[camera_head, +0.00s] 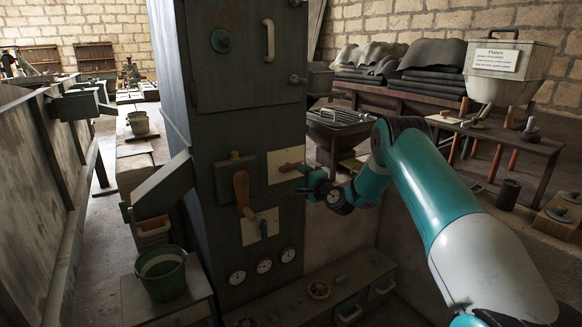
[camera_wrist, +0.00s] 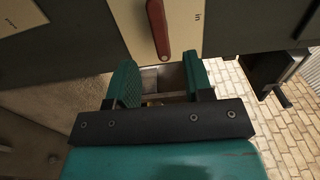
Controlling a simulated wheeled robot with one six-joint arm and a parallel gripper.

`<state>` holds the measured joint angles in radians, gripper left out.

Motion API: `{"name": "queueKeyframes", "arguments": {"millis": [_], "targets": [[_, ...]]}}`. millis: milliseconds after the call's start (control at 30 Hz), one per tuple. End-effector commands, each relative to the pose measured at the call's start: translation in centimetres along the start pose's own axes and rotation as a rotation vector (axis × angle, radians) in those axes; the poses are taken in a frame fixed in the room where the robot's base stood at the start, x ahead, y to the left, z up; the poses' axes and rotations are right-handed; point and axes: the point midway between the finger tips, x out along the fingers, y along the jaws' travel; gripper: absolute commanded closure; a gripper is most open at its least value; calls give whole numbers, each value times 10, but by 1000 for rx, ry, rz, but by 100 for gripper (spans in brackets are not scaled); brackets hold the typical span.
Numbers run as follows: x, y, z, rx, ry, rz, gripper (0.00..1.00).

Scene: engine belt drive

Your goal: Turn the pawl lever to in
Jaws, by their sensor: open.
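A lever with a red handle (camera_head: 290,167) sits on a cream plate (camera_head: 279,175) on the front of the dark cabinet. It lies roughly level in the head view. In the wrist view the red lever (camera_wrist: 158,30) ends just beyond my fingertips, and the word "in" stands on the plate (camera_wrist: 188,42) to its right. My gripper (camera_head: 310,184) is just right of and below the lever's end in the head view. In the wrist view my gripper (camera_wrist: 160,75) is open, with nothing visible between its fingers. Contact with the lever does not show.
Round gauges (camera_head: 264,266) are lower down. A bench with drawers (camera_head: 349,312) stands below my arm.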

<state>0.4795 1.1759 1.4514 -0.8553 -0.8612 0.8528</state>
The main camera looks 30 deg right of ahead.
Motion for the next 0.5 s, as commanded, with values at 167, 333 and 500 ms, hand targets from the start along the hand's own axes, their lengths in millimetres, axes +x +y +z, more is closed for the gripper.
{"name": "queueKeyframes", "arguments": {"millis": [167, 333, 500], "targets": [[37, 0, 1, -3, -3, -2, 53], [62, 1, 0, -1, -2, -2, 53], [75, 1, 0, 0, 0, 0, 53]]}}
